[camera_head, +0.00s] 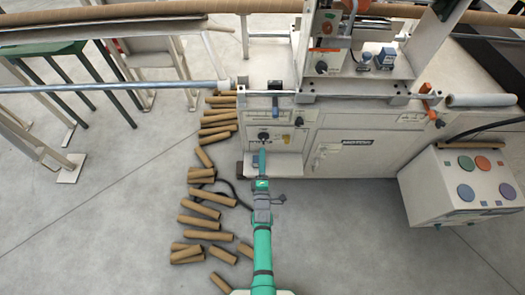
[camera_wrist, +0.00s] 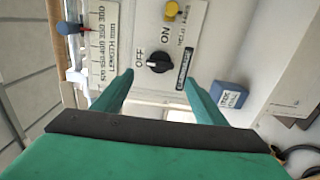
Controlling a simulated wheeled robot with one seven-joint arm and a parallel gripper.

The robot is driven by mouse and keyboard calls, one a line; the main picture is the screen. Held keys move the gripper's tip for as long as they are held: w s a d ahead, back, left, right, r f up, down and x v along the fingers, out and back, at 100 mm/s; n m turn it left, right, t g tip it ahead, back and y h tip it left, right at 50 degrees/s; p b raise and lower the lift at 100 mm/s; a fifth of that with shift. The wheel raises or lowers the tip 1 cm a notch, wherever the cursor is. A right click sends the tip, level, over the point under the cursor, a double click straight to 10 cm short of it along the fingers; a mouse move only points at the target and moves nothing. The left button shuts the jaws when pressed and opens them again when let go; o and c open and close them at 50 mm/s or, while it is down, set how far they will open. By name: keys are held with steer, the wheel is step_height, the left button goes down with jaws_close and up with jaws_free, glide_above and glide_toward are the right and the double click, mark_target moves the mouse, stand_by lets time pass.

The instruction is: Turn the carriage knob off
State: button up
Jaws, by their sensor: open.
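A black rotary knob (camera_wrist: 158,62) sits on a pale panel (camera_wrist: 136,22) in the wrist view, with OFF printed to its left and ON above it. A small pale mark shows on the knob's left side, toward OFF. A dark label beside the knob is too small to read. My gripper (camera_wrist: 157,79) is open and empty, with one green finger below each side of the knob and a gap between them. I cannot tell whether a finger touches the panel. In the head view my gripper (camera_head: 262,151) is in front of the machine's small control panel (camera_head: 281,139).
Cardboard tubes (camera_head: 198,207) lie on the floor left of my arm. A control box (camera_head: 433,203) with coloured round buttons stands at right. Floor is clear at front right.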

steer(key=shift+s, duration=1.85)
steer(key=s+r+m+g, duration=0.1)
steer(key=s+r+m, duration=0.25)
steer(key=s, duration=0.75)
steer(key=s+r+m, duration=0.3)
steer(key=s+m, duration=0.2)
steer(key=s, duration=0.6)
steer(key=s+r+m+g, duration=0.1)
steer(key=s+r+m, duration=0.8)
steer(key=s+r, duration=0.5)
step_height(320, 180, up, 4)
steer(key=shift+s+d+r+m+g, duration=0.2)
steer(key=shift+s+r+m+g, duration=0.05)
steer(key=shift+m+g, duration=0.1)
